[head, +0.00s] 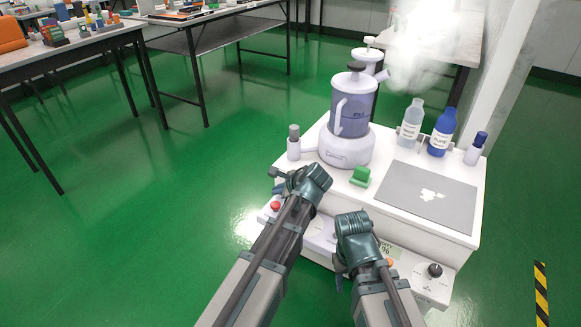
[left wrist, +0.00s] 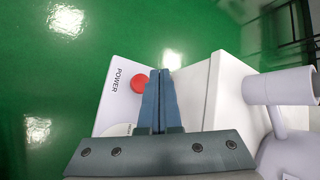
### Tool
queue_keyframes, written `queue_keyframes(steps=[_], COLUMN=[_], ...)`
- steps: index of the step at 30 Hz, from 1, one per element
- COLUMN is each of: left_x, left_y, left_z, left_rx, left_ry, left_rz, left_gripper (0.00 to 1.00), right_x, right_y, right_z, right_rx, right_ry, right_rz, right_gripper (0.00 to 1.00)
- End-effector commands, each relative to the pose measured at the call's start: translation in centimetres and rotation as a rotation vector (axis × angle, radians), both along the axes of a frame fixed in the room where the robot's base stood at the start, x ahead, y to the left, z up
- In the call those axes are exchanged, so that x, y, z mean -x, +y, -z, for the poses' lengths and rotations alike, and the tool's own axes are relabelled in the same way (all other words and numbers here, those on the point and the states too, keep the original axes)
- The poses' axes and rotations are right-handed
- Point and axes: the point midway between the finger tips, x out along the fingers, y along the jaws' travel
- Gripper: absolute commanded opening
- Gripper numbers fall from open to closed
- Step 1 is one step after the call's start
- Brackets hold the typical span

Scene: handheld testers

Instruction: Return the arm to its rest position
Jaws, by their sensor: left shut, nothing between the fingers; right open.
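My left gripper (head: 278,184) is at the left front corner of the white bench unit (head: 450,225), near a red button (head: 276,206). In the left wrist view its blue fingers (left wrist: 158,75) are shut together with nothing between them. There the red button (left wrist: 139,83), beside the word POWER, lies just left of the fingers; I cannot tell whether they touch it. My right arm's end (head: 357,235) is over the front panel with the gripper open; its fingertips are mostly hidden by the wrist.
Tables (head: 70,62) stand behind left. Green floor at left is clear.

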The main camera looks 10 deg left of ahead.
Motion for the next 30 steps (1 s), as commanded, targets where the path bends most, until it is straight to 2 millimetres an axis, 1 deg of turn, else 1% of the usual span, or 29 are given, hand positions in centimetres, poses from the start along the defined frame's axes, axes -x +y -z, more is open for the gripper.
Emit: queue_keyframes(steps=[2, 4, 5, 7, 8, 9, 11, 12, 15, 17, 18, 23, 24, 29, 30], left_x=[0.0, 0.6, 1.1, 3.0, 4.1, 5.9, 8.8, 10.8, 15.0, 17.3, 18.8, 24.6, 23.8, 23.6, 23.6], left_y=[0.0, -0.2, -0.5, -1.3, -1.9, -2.7, -4.2, -5.3, -7.5, -8.7, -9.5, -12.2, -12.1, -12.1, -12.1], left_z=[0.0, -0.1, -0.2, -0.4, -0.5, -0.5, -0.7, -0.7, -1.0, -1.2, -1.5, -2.9, -4.2, -7.7, -8.7], left_rx=[0.000, 0.021, 0.041, 0.117, 0.165, 0.235, 0.346, 0.413, 0.546, 0.604, 0.637, 0.726, 0.723, 0.723, 0.723], left_ry=[-0.001, -0.003, -0.007, -0.018, -0.024, -0.031, -0.034, -0.033, -0.017, -0.002, 0.008, 0.061, 0.057, 0.054, 0.054], left_rz=[-0.001, -0.017, -0.035, -0.102, -0.146, -0.218, -0.340, -0.425, -0.624, -0.732, -0.801, -1.065, -1.059, -1.056, -1.056], left_gripper=[0.00, 0.00, 0.00, 0.00, 0.00, 0.00, 0.00, 0.00, 0.00, 0.00, 0.00, 0.00, 0.00, 0.00, 0.00], right_x=[0.0, 0.0, 0.0, 0.0, 0.0, 0.0, 0.0, 0.0, 0.0, 0.0, 0.0, 0.0, 0.0, 0.0, 0.0], right_y=[0.0, 0.0, 0.0, 0.0, 0.0, 0.0, 0.0, 0.0, 0.0, 0.0, -0.1, -0.1, -0.1, -0.1, -0.1], right_z=[0.0, -0.4, -0.6, -1.6, -2.2, -3.0, -4.2, -4.9, -6.3, -7.0, -7.5, -9.4, -10.7, -14.2, -15.2], right_rx=[0.000, 0.000, 0.000, 0.000, 0.000, 0.001, 0.001, 0.001, 0.002, 0.002, 0.002, 0.003, 0.002, 0.002, 0.002], right_ry=[0.000, 0.000, 0.000, 0.000, 0.000, 0.000, 0.000, 0.001, 0.001, 0.001, 0.001, 0.001, 0.002, 0.002, 0.002], right_rz=[0.000, 0.000, 0.000, -0.001, -0.002, -0.003, -0.005, -0.006, -0.008, -0.009, -0.010, -0.013, -0.012, -0.011, -0.010], right_gripper=[0.50, 0.50, 0.50, 0.50, 0.50, 0.50, 0.50, 0.50, 0.50, 0.50, 0.50, 0.50, 0.50, 0.50, 0.50])
